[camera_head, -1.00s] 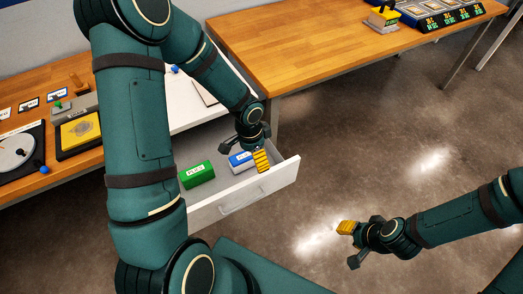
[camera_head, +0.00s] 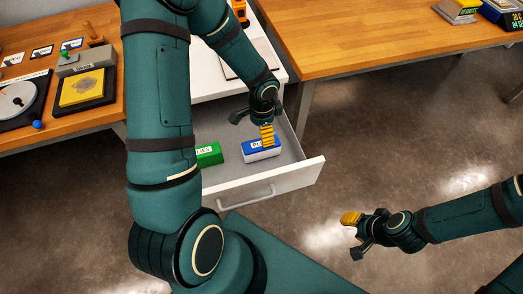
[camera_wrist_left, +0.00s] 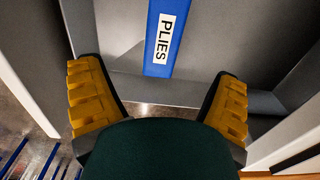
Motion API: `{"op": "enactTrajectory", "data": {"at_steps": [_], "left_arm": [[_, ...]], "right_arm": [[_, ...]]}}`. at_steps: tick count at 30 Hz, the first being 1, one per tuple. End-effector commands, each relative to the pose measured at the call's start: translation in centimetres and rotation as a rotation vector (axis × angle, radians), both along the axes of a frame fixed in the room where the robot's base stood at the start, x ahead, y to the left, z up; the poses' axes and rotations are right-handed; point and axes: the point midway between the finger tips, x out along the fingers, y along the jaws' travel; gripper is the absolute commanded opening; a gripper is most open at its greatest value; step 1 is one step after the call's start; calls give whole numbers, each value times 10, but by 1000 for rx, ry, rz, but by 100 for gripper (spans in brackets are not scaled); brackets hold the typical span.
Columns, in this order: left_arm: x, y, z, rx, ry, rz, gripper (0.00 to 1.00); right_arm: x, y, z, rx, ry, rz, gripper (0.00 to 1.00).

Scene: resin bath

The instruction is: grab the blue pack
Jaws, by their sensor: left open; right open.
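The blue pack (camera_head: 252,152), with a white lower part and a white label, lies in the open drawer. In the left wrist view the blue pack (camera_wrist_left: 158,62) shows its label "PLIES" and stands ahead of the gap between the fingers. My left gripper (camera_head: 267,135) is open at the pack's far right part, its yellow finger pad in front of some of it; I cannot tell whether they touch. In the left wrist view the left gripper's (camera_wrist_left: 158,105) fingers are wide apart with nothing between the pads. My right gripper (camera_head: 352,225) is open and empty over the floor, at the right.
A green pack (camera_head: 209,154) lies left of the blue one, partly hidden by my left arm. The white drawer (camera_head: 285,181) has walls around both packs and a front handle (camera_head: 247,197). A wooden table (camera_head: 350,38) stands behind right; the floor at right is clear.

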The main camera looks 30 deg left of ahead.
Motion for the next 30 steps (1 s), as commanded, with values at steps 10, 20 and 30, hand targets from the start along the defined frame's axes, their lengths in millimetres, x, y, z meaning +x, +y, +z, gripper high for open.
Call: {"op": "enactTrajectory", "data": {"at_steps": [10,20,30], "left_arm": [[0,0,-52,0,1,-2,89],[0,3,-78,0,3,0,89],[1,4,-106,-1,0,-1,89]], "right_arm": [[2,0,-16,-1,-5,0,41],[4,0,-25,-1,-10,-2,41],[6,-1,-33,-2,-15,-2,41]]}}
